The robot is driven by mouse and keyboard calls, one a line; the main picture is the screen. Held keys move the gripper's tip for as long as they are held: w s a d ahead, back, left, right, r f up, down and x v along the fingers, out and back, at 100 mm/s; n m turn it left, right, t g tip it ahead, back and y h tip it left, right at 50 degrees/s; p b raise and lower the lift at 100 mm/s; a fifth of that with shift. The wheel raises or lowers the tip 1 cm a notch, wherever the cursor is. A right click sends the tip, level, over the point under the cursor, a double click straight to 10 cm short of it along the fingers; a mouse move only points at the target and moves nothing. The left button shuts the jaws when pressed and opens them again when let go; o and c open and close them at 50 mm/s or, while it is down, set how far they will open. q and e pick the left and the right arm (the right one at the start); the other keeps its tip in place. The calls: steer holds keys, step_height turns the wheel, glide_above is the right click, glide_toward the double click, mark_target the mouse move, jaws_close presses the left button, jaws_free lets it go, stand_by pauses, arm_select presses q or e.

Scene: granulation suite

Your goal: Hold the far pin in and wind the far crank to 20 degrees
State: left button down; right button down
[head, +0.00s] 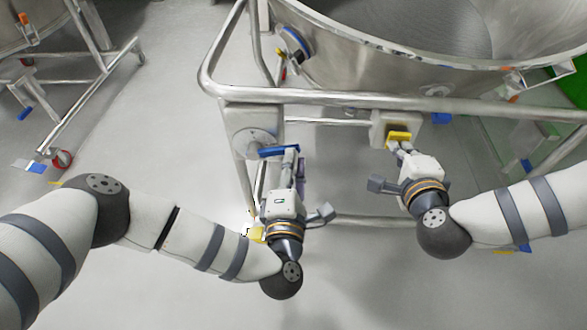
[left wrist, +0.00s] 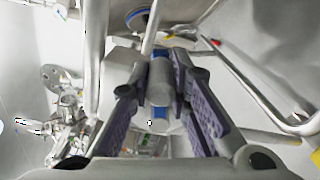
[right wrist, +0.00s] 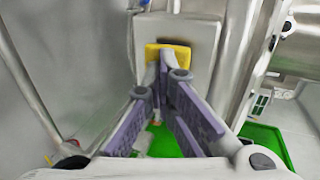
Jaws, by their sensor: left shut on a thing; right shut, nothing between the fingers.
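The crank has a round grey dial (head: 252,144) on the frame's post and a blue arm (head: 270,153). My left gripper (head: 292,165) is at the right end of this arm. In the left wrist view, its fingers (left wrist: 160,98) are closed on the crank's grey cylindrical handle (left wrist: 160,76), with blue of the crank arm behind. The pin is a yellow block (head: 398,136) on a grey box. My right gripper (head: 398,149) is shut and empty, its fingertips at the yellow pin. In the right wrist view, the fingertips (right wrist: 167,62) overlap the pin's face (right wrist: 182,55); exact contact is hard to tell.
A large steel bowl (head: 340,50) stands behind a tubular steel rail (head: 330,97). The grey box (head: 380,128) carries the pin below this rail. A lower tube (head: 365,221) runs behind my grippers. Another wheeled frame (head: 85,105) is at far left. The grey floor between is clear.

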arm_select(q)
steer(key=shift+f, duration=0.25)
arm_select(e)
steer(key=shift+r, duration=0.1)
stand_by(0.3)
arm_select(q)
steer(key=shift+f, duration=0.15)
stand_by(0.9)
steer(key=shift+w, duration=0.1)
arm_select(e)
steer(key=s, duration=0.8)
stand_by(0.3)
